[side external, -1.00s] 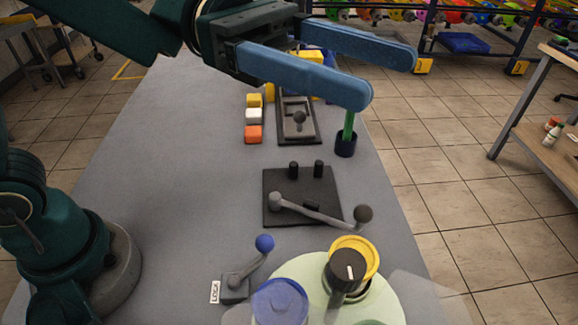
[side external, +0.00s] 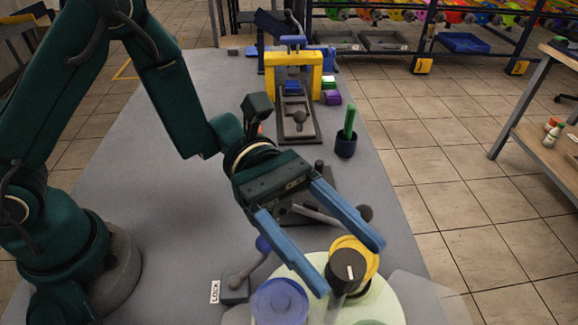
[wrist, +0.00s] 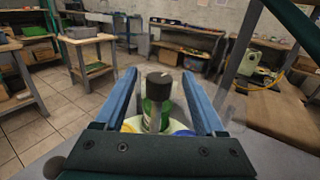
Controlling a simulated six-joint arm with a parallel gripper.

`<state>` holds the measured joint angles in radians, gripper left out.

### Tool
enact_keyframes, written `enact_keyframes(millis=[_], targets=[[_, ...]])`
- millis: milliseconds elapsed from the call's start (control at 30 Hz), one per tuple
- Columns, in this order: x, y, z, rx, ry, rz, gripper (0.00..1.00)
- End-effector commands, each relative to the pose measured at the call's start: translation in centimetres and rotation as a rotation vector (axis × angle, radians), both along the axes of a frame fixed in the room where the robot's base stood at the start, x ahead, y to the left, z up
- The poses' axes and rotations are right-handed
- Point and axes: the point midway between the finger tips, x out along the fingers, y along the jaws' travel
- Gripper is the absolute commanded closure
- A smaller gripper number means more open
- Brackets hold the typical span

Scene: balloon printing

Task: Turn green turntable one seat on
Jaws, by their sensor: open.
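The pale green turntable (side external: 385,303) sits at the near end of the table, cut off by the bottom edge in the side external view. On it are a yellow round seat (side external: 366,251), a blue round piece (side external: 280,302) and a black knob with a white mark (side external: 346,268) near the middle. My gripper (side external: 350,268) is open and empty, its blue fingers reaching over the turntable on either side of the knob. In the wrist view the black knob (wrist: 159,85) stands between the fingers. I cannot tell whether they touch it.
A lever with a blue ball (side external: 263,244) stands beside the LOCK label (side external: 215,291), left of the turntable. A dark plate with a grey lever lies partly behind my gripper. A dark cup with a green stick (side external: 347,140) and a yellow frame (side external: 293,68) stand farther back.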

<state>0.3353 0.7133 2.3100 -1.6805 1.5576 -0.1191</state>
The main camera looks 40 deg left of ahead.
Motion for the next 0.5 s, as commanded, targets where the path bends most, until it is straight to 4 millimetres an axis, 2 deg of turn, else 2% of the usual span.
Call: enact_keyframes(millis=[167, 500], targets=[[-0.1, -0.4, -0.8, -0.001, -0.003, -0.001, 0.28], [-0.9, -3.8, -0.8, 0.001, -0.004, -0.002, 0.28]])
